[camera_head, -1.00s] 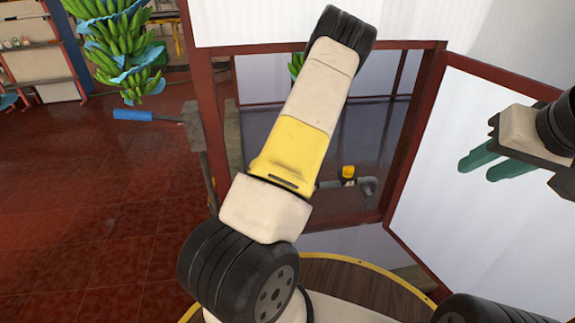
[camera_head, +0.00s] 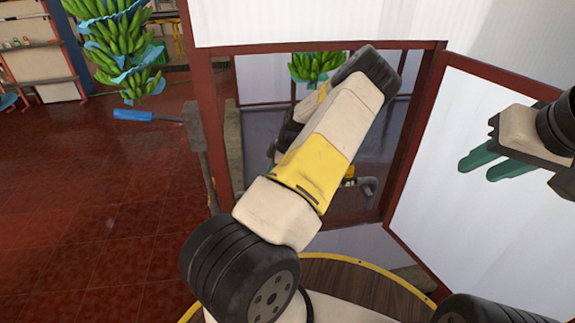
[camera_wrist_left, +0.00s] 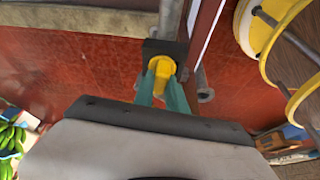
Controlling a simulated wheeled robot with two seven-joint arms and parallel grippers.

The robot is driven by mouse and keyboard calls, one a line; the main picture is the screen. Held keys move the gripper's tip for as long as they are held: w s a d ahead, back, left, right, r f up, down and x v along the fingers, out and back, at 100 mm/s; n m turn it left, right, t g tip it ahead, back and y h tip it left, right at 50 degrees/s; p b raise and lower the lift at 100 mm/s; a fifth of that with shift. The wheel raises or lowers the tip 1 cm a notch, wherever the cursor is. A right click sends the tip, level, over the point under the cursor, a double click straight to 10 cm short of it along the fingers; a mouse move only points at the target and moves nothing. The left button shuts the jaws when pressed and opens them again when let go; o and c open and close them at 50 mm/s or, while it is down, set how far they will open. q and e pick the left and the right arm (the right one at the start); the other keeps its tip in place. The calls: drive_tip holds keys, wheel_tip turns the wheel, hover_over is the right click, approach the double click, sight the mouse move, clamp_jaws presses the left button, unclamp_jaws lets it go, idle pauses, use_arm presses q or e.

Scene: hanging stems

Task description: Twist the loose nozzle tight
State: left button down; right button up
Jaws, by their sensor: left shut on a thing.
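The yellow nozzle (camera_wrist_left: 161,67) shows in the left wrist view, in front of a dark square block (camera_wrist_left: 163,47) on a grey post. My left gripper (camera_wrist_left: 161,88) is shut on the nozzle, with one green finger at each side. How tightly the nozzle sits in its fitting cannot be seen. In the head view my left arm's own links hide the left gripper and its hold. My right gripper (camera_head: 496,163) is at the right of the head view, open and empty, its two green fingers apart.
A red frame (camera_head: 203,90) stands behind my left arm, and a white panel (camera_head: 480,180) stands at the right. A grey pipe (camera_head: 368,188) shows low in the frame. A banana bunch (camera_head: 118,50) hangs at upper left near a blue-handled bar (camera_head: 132,115). The red floor at left is open.

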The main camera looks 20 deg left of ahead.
use_arm(q)
drive_tip(key=shift+n, duration=0.3)
drive_tip(key=shift+n+g, duration=0.4)
drive_tip(key=shift+n, duration=0.4)
drive_tip(key=c, duration=0.8)
unclamp_jaws()
drive_tip(key=shift+c, duration=0.2)
drive_tip(key=shift+r, duration=0.1)
drive_tip(key=shift+r, duration=4.2)
drive_tip(key=shift+s, duration=0.15)
